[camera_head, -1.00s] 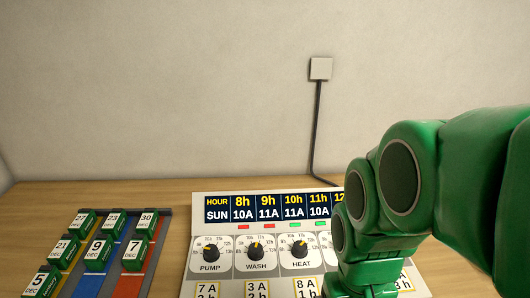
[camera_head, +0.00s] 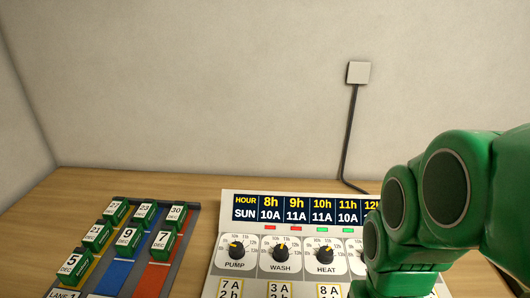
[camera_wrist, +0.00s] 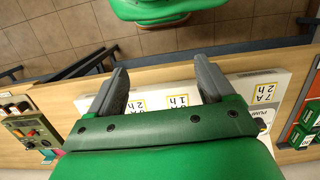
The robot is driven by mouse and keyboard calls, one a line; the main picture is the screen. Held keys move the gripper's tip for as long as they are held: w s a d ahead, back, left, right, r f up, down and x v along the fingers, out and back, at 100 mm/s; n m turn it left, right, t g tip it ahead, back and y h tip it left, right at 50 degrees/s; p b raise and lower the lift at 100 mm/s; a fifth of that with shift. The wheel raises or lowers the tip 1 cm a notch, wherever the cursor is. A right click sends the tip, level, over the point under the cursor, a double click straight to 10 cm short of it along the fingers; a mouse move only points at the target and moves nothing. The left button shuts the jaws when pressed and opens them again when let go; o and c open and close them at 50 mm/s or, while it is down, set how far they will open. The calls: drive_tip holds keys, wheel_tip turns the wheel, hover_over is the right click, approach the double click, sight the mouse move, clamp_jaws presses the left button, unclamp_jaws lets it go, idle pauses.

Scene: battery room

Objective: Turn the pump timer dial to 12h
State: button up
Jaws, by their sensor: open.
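The pump dial (camera_head: 236,247) is a black knob on a white plate marked PUMP, leftmost on the panel (camera_head: 228,199) in the head view. Its light pointer appears to point left, but the mark it meets is too small to read. My gripper (camera_wrist: 162,82) shows in the wrist view with its two grey fingers apart and nothing between them. It is over the panel's front part, near the 8A 1h and 7A 2h cards. In the head view my green arm hides the panel's right side and the fingers are not seen.
The wash dial (camera_head: 282,249) and heat dial (camera_head: 325,249) stand right of the pump dial. A rack (camera_head: 190,213) with several dated green blocks lies left of the panel. Cards (camera_head: 230,288) lie below the dials. A cable (camera_head: 350,130) runs down the wall behind.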

drive_tip(key=w+a+n, duration=0.3)
drive_tip(key=w+n, duration=0.1)
drive_tip(key=w, duration=0.1)
drive_tip(key=w+a+n+y, duration=0.1)
drive_tip(key=w+a+n, duration=0.2)
drive_tip(key=w+a, duration=0.1)
drive_tip(key=w+a+n+y, duration=0.1)
drive_tip(key=w+a+n, duration=0.3)
drive_tip(key=w, duration=0.2)
drive_tip(key=shift+w+r+n, duration=0.2)
drive_tip(key=shift+w+n, duration=0.1)
drive_tip(key=shift+w, duration=0.05)
drive_tip(key=shift+c, duration=1)
drive_tip(key=n+y, duration=0.2)
drive_tip(key=n, duration=0.8)
approach(237, 246)
drive_tip(key=f, duration=0.1)
drive_tip(key=shift+a+x, duration=0.2)
drive_tip(key=shift+x, duration=3.75)
drive_tip(key=shift+s+r, duration=0.1)
drive_tip(key=shift+c, duration=0.4)
drive_tip(key=c, duration=1)
